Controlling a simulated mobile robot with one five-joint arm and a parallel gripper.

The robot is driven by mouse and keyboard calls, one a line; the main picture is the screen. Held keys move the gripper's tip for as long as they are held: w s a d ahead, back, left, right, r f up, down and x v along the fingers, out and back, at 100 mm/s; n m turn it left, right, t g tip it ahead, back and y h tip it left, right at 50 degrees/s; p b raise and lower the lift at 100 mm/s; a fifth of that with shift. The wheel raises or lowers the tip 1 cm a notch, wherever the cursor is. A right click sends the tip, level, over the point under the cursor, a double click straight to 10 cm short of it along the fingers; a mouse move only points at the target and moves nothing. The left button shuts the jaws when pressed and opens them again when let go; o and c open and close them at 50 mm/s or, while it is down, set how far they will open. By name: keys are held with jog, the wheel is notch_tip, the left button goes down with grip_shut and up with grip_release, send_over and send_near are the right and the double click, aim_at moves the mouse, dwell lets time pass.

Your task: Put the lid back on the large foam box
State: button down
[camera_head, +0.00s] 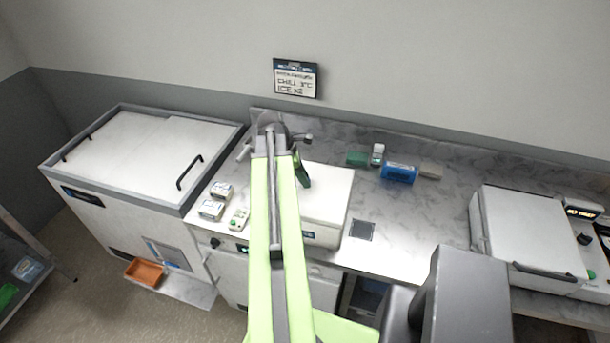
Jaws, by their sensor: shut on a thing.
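The large foam box (322,238) stands on the bench in front of me, white with a dark blue label on its front. A flat white panel that looks like its lid (328,195) shows above it, right of my arm. Whether it lies flush or sits a little above the rim I cannot tell. A dark green part (302,171) stands up near the panel's far left. My gripper (284,152) is at the far end of my green arm, over the back of the box. It is shut, apparently on the lid; its fingertips and the box's left side are mostly hidden by my arm.
A white chest (150,150) with black handles stands left. Small white packs (212,210) lie left of my arm. A blue box (398,172) and a green block (357,158) stand behind right. A lidded machine (530,235) is far right. The bench between is mostly clear.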

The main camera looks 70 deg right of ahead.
dwell(0.4)
jog(key=c, duration=1)
grip_release()
jog(key=shift+o, duration=0.3)
jog(key=o, duration=0.4)
jog(key=shift+o, duration=0.2)
jog(key=shift+r, duration=0.1)
notch_tip(320, 180, up, 7)
jog(key=p, duration=0.7)
